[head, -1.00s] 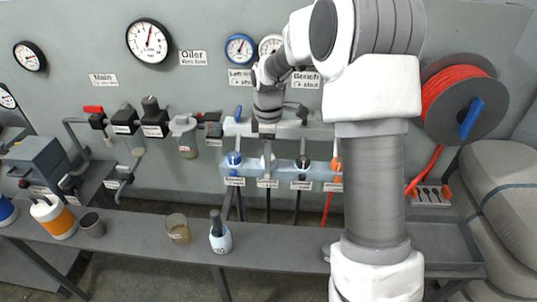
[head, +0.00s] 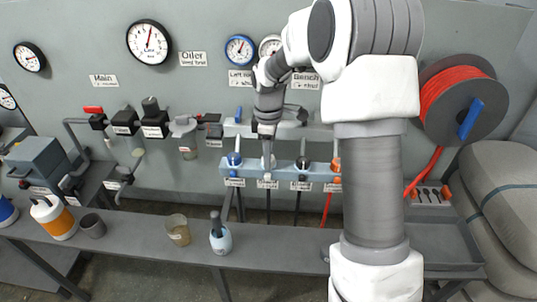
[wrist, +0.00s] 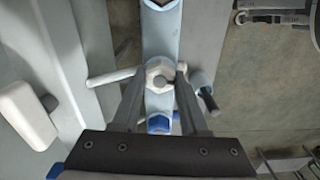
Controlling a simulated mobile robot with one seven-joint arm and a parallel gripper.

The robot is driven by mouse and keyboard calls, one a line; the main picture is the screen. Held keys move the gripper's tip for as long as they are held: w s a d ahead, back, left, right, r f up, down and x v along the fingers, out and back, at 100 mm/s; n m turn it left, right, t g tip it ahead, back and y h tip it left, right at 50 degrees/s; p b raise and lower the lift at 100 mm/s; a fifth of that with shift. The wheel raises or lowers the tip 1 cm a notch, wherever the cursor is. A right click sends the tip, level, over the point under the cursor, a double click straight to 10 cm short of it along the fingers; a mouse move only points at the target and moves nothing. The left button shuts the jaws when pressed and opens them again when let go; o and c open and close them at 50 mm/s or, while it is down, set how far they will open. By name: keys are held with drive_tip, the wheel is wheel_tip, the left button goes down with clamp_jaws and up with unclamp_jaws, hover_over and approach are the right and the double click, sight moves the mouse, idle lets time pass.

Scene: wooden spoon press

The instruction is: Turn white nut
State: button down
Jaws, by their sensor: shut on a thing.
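The white nut (wrist: 159,72) sits on the pale blue rail (wrist: 160,30) in the wrist view, with a grey round stud end at its face. My gripper (wrist: 160,88) has one finger on each side of the nut and is shut on it. In the head view my gripper (head: 267,136) points down at the second position from the left on the blue rail (head: 327,176).
Blue (head: 234,160), black (head: 303,162) and orange (head: 336,165) fittings stand along the same rail, above small labels. A light rod (wrist: 110,77) sticks out left of the nut. A bench (head: 140,232) with cups runs below.

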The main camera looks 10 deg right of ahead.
drive_tip(key=m, duration=0.5)
drive_tip(key=shift+m+p, duration=0.3)
drive_tip(key=shift+m, duration=0.1)
drive_tip(key=m, duration=0.6)
idle(0.4)
drive_tip(key=c, duration=0.7)
unclamp_jaws()
drive_tip(key=shift+r, duration=0.1)
wheel_tip(320, 180, up, 17)
drive_tip(key=p, duration=0.2)
drive_tip(key=shift+r, duration=0.2)
